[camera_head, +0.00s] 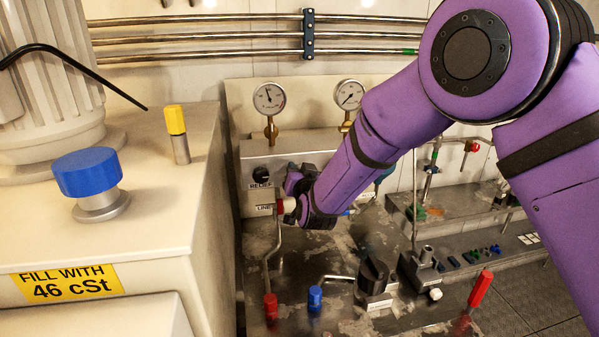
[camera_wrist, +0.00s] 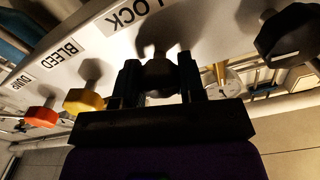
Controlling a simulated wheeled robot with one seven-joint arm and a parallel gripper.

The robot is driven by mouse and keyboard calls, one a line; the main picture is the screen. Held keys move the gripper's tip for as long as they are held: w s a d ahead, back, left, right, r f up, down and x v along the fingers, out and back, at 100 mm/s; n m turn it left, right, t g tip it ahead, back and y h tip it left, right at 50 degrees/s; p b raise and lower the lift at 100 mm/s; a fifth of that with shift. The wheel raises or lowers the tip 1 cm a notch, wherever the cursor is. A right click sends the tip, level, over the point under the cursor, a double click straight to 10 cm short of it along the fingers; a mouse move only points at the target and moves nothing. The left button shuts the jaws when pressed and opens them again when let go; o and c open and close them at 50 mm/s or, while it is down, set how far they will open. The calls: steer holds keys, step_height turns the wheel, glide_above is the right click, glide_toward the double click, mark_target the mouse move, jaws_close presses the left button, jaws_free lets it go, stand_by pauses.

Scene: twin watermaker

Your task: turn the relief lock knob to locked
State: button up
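In the wrist view, the two dark fingers of my gripper (camera_wrist: 159,64) stand apart, one on each side of a dark round knob (camera_wrist: 160,78) below a label reading LOCK (camera_wrist: 130,15). I cannot tell whether the fingers press on the knob. In the head view my gripper (camera_head: 298,188) is at the front of the pale panel box, and my wrist hides the knob there. A black knob (camera_head: 261,175) above the RELIEF label (camera_head: 261,186) shows just left of my gripper. The knob's pointer direction is not readable.
The wrist view also shows a yellow knob (camera_wrist: 84,101) by BLEED, a red knob (camera_wrist: 42,117) by DUMP and a black knob (camera_wrist: 287,38) at right. Two gauges (camera_head: 269,98) top the box. Red (camera_head: 271,306) and blue (camera_head: 315,297) handles stand below it.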

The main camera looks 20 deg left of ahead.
steer(key=shift+m, duration=0.3)
steer(key=m, duration=0.3)
steer(key=shift+m, duration=0.3)
steer(key=m, duration=0.9)
steer(key=shift+d+f, duration=0.1)
steer(key=m, duration=0.4)
steer(key=shift+m, duration=0.4)
steer(key=o, duration=0.9)
steer(key=shift+o, duration=0.2)
